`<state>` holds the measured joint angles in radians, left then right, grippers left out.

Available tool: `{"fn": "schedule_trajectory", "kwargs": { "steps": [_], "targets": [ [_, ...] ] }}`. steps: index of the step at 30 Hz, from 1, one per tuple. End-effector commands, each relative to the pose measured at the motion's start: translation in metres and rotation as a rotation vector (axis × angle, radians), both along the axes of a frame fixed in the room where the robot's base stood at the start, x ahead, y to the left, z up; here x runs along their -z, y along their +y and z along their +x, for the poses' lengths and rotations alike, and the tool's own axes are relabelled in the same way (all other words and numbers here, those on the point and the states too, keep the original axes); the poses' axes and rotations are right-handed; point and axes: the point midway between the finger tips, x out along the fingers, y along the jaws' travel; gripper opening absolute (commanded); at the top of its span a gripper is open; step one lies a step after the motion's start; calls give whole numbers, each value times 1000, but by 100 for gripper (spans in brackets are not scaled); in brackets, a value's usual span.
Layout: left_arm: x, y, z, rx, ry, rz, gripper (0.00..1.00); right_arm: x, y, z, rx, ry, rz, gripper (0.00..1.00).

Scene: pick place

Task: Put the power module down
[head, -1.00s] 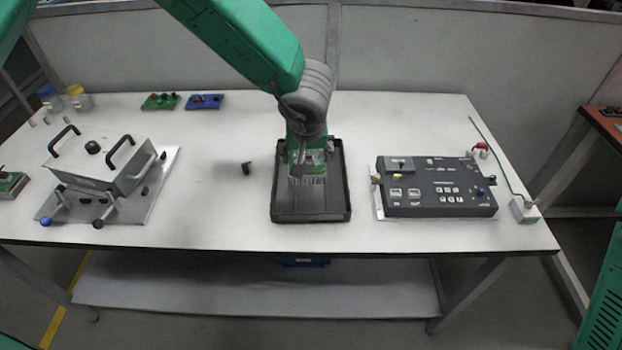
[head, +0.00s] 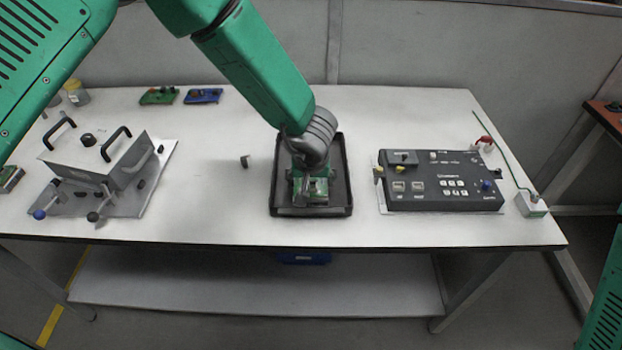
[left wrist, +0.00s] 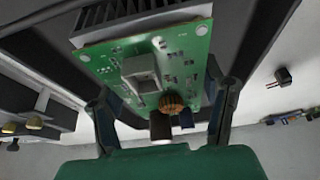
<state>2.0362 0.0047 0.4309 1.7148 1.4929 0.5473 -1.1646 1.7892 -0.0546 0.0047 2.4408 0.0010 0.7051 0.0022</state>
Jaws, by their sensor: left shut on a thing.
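The power module (head: 318,188) is a green circuit board with a finned heat sink; it also shows large in the left wrist view (left wrist: 185,62). My left gripper (head: 303,186) is shut on it, with a finger at each side of the board in the left wrist view (left wrist: 165,108). The module is over the front part of the black tray (head: 284,212) in the head view. I cannot tell whether it touches the tray floor. My arm hides part of the tray's back. My right gripper is not in view.
A dark control panel (head: 436,200) stands right of the tray, and a metal fixture with black handles (head: 120,165) stands at the left. A small black part (head: 245,161) lies left of the tray. Green (head: 158,96) and blue (head: 203,96) boards lie at the back.

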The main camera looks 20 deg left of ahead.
Motion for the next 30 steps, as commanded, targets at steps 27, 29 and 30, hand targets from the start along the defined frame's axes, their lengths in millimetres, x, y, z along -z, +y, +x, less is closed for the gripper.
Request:
{"fn": "schedule_trajectory", "kwargs": {
  "steps": [27,29,30],
  "targets": [
    [-79,-10,-29,1,-2,-1,86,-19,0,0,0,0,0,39],
    [-88,-11,-34,1,-1,0,86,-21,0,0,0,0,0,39],
    [-94,-11,-35,-1,-1,-1,86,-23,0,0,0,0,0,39]
  ]
}}
